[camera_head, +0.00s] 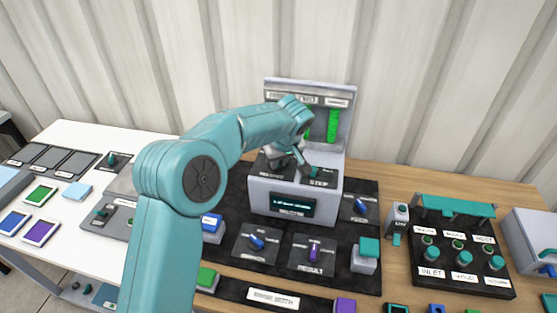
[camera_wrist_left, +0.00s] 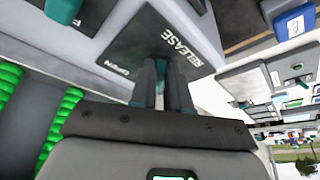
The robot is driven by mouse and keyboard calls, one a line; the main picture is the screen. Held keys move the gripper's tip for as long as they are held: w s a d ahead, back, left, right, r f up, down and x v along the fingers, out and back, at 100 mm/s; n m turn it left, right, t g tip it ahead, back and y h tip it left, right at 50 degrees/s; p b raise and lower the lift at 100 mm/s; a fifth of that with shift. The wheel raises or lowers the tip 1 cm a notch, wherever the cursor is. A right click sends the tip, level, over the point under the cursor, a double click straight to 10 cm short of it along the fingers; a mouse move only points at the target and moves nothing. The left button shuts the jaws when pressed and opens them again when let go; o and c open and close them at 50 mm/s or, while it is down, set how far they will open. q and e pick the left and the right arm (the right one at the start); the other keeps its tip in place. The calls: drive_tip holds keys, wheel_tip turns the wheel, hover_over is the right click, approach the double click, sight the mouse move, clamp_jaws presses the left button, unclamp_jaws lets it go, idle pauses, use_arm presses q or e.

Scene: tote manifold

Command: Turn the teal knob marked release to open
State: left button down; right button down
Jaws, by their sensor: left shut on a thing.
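The grey box (camera_head: 265,200) stands on the black mat, with a small dark screen on its front. In the left wrist view a dark plate (camera_wrist_left: 125,45) on its top carries the words RELEASE and OPEN. My left gripper (camera_head: 287,160) reaches down onto that plate from above. In the wrist view its dark fingers (camera_wrist_left: 162,80) are shut around the teal release knob (camera_wrist_left: 161,70), which is mostly hidden between them. In the head view the gripper and arm hide this knob. A second plate marked STEP (camera_head: 318,183) lies just to the right. My right gripper is not in view.
A back panel with green columns (camera_head: 333,125) rises behind the box. Blue knobs (camera_head: 361,205) and a purple knob (camera_head: 314,250) sit on plates around it. A black valve panel (camera_head: 460,270) with teal knobs stands to the right. My left arm covers the left-middle of the table.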

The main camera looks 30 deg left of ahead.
use_arm(q)
drive_tip(key=shift+f, duration=0.1)
drive_tip(key=m+b, duration=0.1)
drive_tip(key=m, duration=0.1)
drive_tip(key=shift+s+a+m+t+h+b, duration=0.2)
drive_tip(key=shift+a+m+t+h+b, duration=0.1)
drive_tip(key=shift+t+b, duration=0.1)
drive_tip(key=m, duration=0.1)
drive_tip(key=m+h, duration=0.1)
drive_tip(key=shift+s+a+m, duration=0.15)
drive_tip(key=shift+a+m, duration=0.1)
drive_tip(key=shift+m, duration=0.05)
drive_tip(key=m, duration=0.1)
drive_tip(key=m+h, duration=0.1)
drive_tip(key=m+p, duration=0.1)
drive_tip(key=shift+s+a+r+m+t, duration=0.1)
drive_tip(key=shift+a+r+m+t, duration=0.15)
drive_tip(key=shift+a+m+t, duration=0.15)
drive_tip(key=m, duration=0.1)
drive_tip(key=m+h+p, duration=0.1)
drive_tip(key=m, duration=0.1)
drive_tip(key=shift+a+h, duration=0.3)
drive_tip(key=shift+a+f+m+h+p, duration=0.15)
drive_tip(key=shift+m+h+p, duration=0.15)
drive_tip(key=shift+m+p, duration=0.4)
drive_tip(key=shift+m, duration=0.3)
